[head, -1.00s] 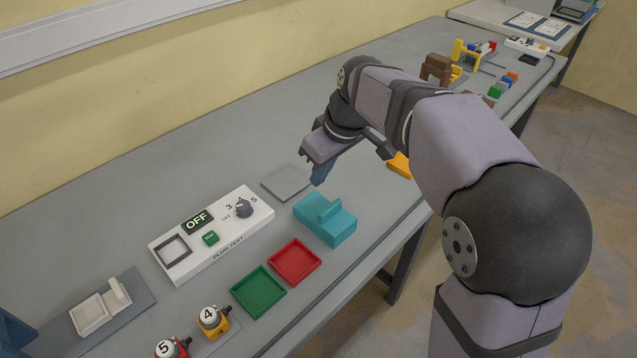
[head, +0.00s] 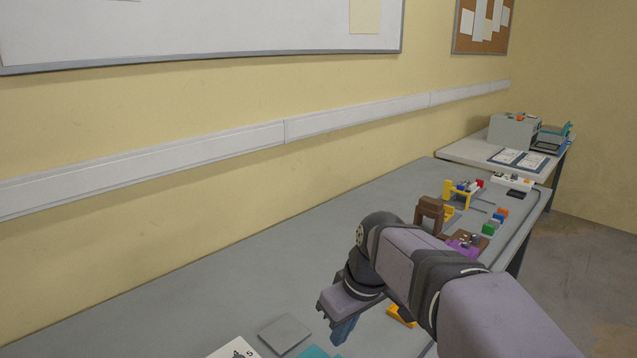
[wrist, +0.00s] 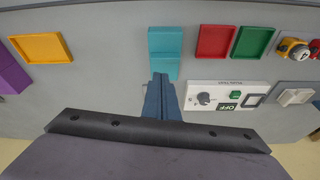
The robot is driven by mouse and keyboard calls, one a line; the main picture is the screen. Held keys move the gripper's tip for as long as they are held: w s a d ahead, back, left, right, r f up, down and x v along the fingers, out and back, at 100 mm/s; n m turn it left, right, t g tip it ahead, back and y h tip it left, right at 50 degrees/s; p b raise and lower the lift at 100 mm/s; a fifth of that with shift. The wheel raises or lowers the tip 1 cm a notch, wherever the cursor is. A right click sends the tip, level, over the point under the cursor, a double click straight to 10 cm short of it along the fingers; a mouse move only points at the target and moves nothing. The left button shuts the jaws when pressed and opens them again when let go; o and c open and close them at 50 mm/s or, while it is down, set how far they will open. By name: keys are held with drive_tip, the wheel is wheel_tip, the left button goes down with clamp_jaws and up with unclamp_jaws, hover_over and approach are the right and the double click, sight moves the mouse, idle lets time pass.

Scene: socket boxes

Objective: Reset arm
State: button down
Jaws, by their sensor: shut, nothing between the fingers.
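My gripper (head: 342,328) hangs over the grey bench (head: 230,270) in the head view, its blue fingers pointing down. In the wrist view the fingers (wrist: 160,92) are together with nothing between them. They overlap the lower edge of the teal block (wrist: 165,50) in that picture; a gap in height cannot be judged from it. My arm stretches in from the lower right of the head view.
The wrist view shows a yellow tray (wrist: 42,48), a red tray (wrist: 215,41), a green tray (wrist: 253,42) and the white plug-test panel (wrist: 205,98). A grey plate (head: 284,334) lies left of my gripper. A brown block structure (head: 430,213) stands farther back.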

drive_tip(key=s+d+f+m+p, duration=0.2)
drive_tip(key=s+d+p, duration=0.1)
drive_tip(key=s, duration=0.3)
drive_tip(key=s+d+f+m+g+h+p, duration=0.1)
drive_tip(key=s+d+m+p, duration=0.1)
drive_tip(key=s, duration=0.4)
drive_tip(key=s+d+f+m+g+h+p, duration=0.1)
drive_tip(key=s+d+f+m+p, duration=0.1)
drive_tip(key=s+d+m+p, duration=0.1)
drive_tip(key=s+d+p, duration=0.1)
drive_tip(key=s+d, duration=0.1)
drive_tip(key=s, duration=0.1)
drive_tip(key=shift+s+d+f+p, duration=0.3)
drive_tip(key=shift+d+f+p, duration=0.05)
